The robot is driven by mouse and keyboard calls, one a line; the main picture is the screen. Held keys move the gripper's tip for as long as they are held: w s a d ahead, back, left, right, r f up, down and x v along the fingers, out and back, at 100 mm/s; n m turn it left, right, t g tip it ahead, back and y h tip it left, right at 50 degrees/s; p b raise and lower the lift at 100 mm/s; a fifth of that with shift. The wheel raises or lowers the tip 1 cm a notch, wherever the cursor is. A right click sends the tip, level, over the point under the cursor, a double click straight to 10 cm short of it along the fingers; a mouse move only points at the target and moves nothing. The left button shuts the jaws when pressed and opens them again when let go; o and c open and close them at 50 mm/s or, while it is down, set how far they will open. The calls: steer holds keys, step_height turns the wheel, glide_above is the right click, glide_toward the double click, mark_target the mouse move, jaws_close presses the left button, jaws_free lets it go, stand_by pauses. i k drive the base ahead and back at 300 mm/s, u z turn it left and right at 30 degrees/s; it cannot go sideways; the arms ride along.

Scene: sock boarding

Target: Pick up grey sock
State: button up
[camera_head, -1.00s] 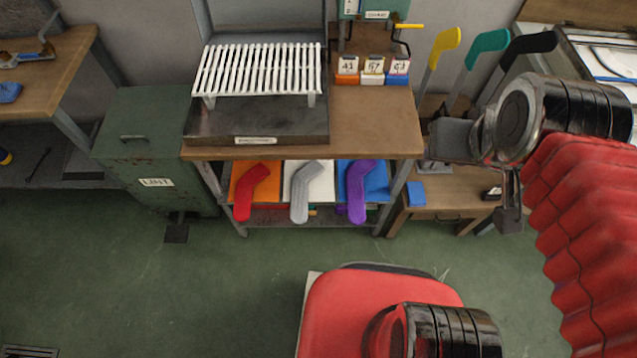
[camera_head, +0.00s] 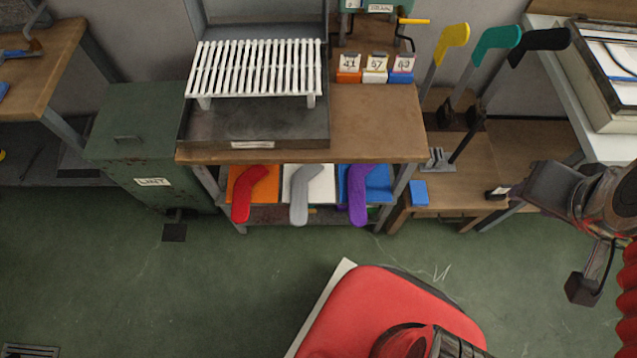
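The grey sock (camera_head: 299,197) lies on the white bin or tray (camera_head: 321,184) on the low shelf under the middle bench, its foot end hanging over the front edge. It is between a red sock (camera_head: 243,197) on the left and a purple sock (camera_head: 357,198) on the right. My gripper (camera_head: 548,186) is at the far right, a dark grey block at the end of my arm, well apart from the grey sock. Its fingers are too unclear to tell open from shut. I see no sock at it.
A bench (camera_head: 375,140) with a white rack (camera_head: 257,70) stands above the socks. Yellow (camera_head: 452,38), teal (camera_head: 496,42) and black (camera_head: 540,42) sock-shaped boards stand at the right. A green LINT cabinet (camera_head: 140,165) is at the left. The green floor (camera_head: 200,290) in front is clear.

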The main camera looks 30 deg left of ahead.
mark_target(300, 180)
steer(key=z, duration=0.45)
steer(key=k, duration=1.4)
steer(key=u, duration=1.95)
steer(key=i, duration=0.6)
steer(key=u, duration=0.05)
